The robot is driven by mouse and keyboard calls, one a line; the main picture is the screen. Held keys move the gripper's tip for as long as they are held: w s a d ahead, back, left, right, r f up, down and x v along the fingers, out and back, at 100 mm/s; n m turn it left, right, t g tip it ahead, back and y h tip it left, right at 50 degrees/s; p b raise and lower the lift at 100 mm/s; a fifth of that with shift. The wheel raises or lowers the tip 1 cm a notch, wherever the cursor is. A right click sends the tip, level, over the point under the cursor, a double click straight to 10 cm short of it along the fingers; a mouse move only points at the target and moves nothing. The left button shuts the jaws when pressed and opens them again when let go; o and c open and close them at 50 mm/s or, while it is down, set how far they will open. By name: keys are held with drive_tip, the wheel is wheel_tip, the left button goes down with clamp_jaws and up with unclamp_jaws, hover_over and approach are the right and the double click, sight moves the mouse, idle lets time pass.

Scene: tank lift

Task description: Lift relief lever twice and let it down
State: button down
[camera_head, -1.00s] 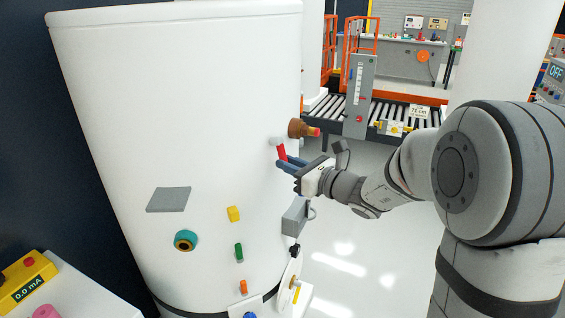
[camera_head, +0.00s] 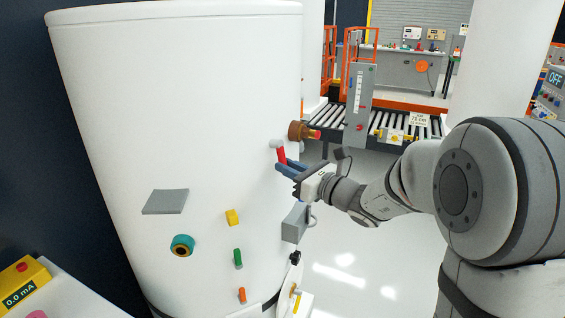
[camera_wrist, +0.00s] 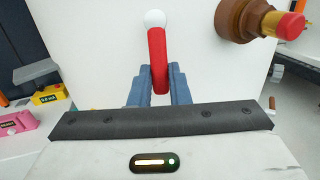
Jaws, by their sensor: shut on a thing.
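The relief lever (camera_head: 281,155) is a short red handle with a pale round knob, on the right side of a large white tank (camera_head: 200,100). In the wrist view the red lever (camera_wrist: 157,58) stands nearly upright, its white ball at the upper end and its lower end between the blue fingers. My gripper (camera_head: 283,168) is shut on the lever; the fingers also show in the wrist view (camera_wrist: 158,85). The lever's lower end is partly hidden by the fingers and the gripper body.
A brown fitting with a red tip (camera_head: 303,131) sticks out of the tank close by, at the upper right in the wrist view (camera_wrist: 245,20). A grey box (camera_head: 295,222) is mounted below my gripper. Clear floor lies to the right; a roller conveyor (camera_head: 390,118) stands behind.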

drive_tip(key=shift+w+a+f+t+y+b, duration=0.2)
drive_tip(key=shift+a+f+t+y+b, duration=0.3)
drive_tip(key=shift+b, duration=2)
drive_tip(key=c, duration=1.8)
unclamp_jaws()
drive_tip(key=shift+d+r, duration=0.2)
drive_tip(key=shift+r, duration=0.05)
drive_tip(key=o, duration=0.6)
drive_tip(key=shift+f, duration=0.1)
drive_tip(key=shift+c, duration=0.2)
drive_tip(key=shift+r+v, duration=0.65)
drive_tip(key=shift+v, duration=3.3)
drive_tip(key=s+a+f+n+g+h, duration=0.1)
drive_tip(key=s+f+n+g+h, duration=0.1)
drive_tip(key=s+f+n+g, duration=0.35)
drive_tip(key=s+a+f+n+g+h, duration=0.2)
drive_tip(key=s+f+n+g, duration=0.15)
drive_tip(key=s+n, duration=0.45)
drive_tip(key=s+d+f+n+h+p, duration=0.1)
drive_tip(key=s+d+f+n+h, duration=0.1)
drive_tip(key=s+d+n+h, duration=0.3)
drive_tip(key=s+d+f+n+h, duration=0.3)
drive_tip(key=s+d+n+h, duration=0.2)
drive_tip(key=d, duration=0.5)
drive_tip(key=shift+d+n+g+h+p, duration=0.3)
drive_tip(key=shift+d+n+h+p, duration=0.1)
drive_tip(key=shift+n+h, duration=0.55)
